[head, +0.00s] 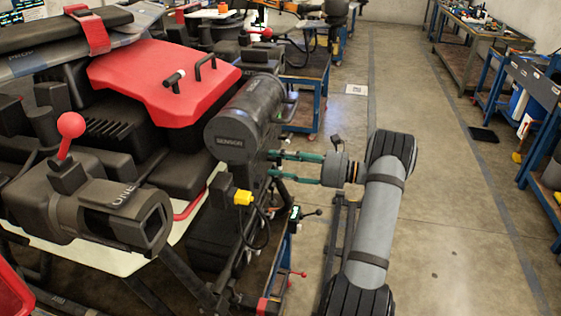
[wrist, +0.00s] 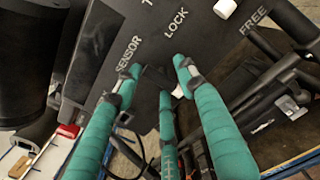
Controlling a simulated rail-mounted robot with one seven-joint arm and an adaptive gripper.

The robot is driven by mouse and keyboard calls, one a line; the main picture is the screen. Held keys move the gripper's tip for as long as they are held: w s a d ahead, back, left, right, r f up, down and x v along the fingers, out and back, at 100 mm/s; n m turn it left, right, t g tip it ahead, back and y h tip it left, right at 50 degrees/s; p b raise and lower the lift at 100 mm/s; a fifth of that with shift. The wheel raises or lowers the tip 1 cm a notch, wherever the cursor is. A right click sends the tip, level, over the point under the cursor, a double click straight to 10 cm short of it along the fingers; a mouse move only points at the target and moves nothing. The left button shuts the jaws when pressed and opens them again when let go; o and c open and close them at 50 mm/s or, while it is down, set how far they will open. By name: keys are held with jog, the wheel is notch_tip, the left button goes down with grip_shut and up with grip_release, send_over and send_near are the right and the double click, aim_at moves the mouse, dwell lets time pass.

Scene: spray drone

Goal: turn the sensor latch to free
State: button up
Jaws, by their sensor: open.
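A dark panel (wrist: 150,35) fills the upper wrist view, with the white words SENSOR, LOCK and FREE on it. LOCK is near the middle and FREE at the upper right. A small dark part (wrist: 154,78), seemingly the sensor latch, lies between my fingertips below LOCK; its exact shape and angle are hard to make out. My gripper (wrist: 157,76) has its green fingers spread around this part; I cannot tell whether they touch it. In the head view my gripper (head: 277,164) reaches from the right to the side of a dark cylindrical housing (head: 237,122); the latch is hidden there.
A white knob (wrist: 225,8) sits on the panel's upper edge. A yellow connector (head: 243,197) with a black cable hangs below the housing. The red and black drone body (head: 160,75) fills the left. Open floor (head: 450,200) lies to the right.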

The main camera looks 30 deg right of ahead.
jog(key=v, duration=1.2)
jog(key=x, duration=1.2)
jog(key=shift+f, duration=0.1)
